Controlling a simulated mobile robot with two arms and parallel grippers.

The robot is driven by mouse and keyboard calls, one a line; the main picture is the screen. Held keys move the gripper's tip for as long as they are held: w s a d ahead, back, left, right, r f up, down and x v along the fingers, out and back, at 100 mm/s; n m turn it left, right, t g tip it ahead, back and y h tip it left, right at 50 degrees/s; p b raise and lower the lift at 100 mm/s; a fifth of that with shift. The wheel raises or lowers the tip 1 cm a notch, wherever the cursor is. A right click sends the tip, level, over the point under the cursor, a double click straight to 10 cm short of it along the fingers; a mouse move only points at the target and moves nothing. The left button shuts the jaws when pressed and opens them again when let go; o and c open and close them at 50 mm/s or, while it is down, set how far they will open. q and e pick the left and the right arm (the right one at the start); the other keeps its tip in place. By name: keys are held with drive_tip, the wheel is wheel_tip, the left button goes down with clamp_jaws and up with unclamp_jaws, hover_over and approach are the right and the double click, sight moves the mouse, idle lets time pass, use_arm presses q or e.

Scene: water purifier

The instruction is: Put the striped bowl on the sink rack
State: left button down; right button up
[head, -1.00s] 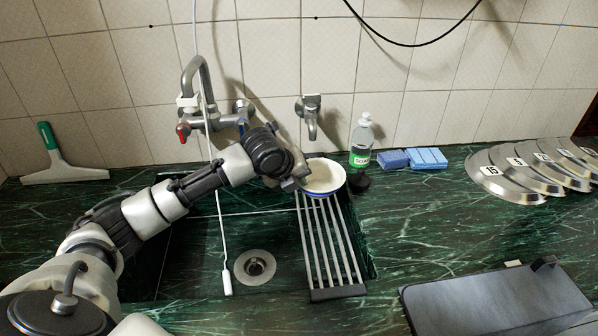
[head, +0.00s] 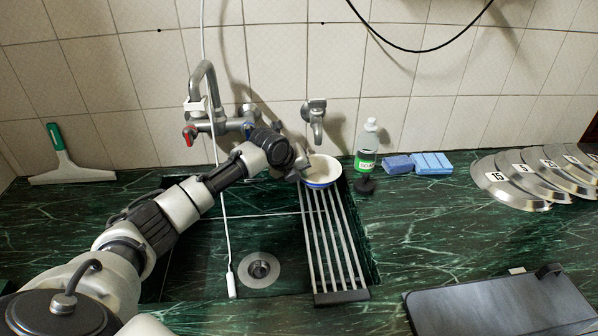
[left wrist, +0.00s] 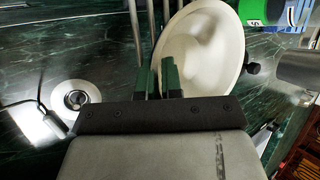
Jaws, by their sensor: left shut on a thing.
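The striped bowl (head: 324,169), white with a blue band, is at the far end of the sink rack (head: 337,296), near the wall. My left gripper (head: 303,173) is at the bowl's left side, shut on its rim. In the left wrist view the bowl (left wrist: 205,52) is tilted, with its edge at the gripper's dark green fingers (left wrist: 158,82). The metal bars of the rack run below the bowl. I cannot tell whether the bowl touches the bars. My right gripper is not in view.
A soap bottle (head: 367,147) and a black stopper (head: 364,186) stand close to the bowl's right. Blue sponges (head: 433,163) and several numbered lids (head: 510,180) lie farther right. Faucets (head: 315,115) are behind. A white cord (head: 226,220) hangs into the sink.

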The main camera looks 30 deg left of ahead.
use_arm(q)
drive_tip(key=shift+f, duration=0.1)
drive_tip(key=c, duration=1.3)
unclamp_jaws()
drive_tip(key=shift+s+a+r, duration=0.1)
drive_tip(key=shift+s+r, duration=0.05)
drive_tip(key=shift+r, duration=0.3)
drive_tip(key=v, duration=1.1)
drive_tip(key=shift+s, duration=0.15)
drive_tip(key=shift+r, duration=0.1)
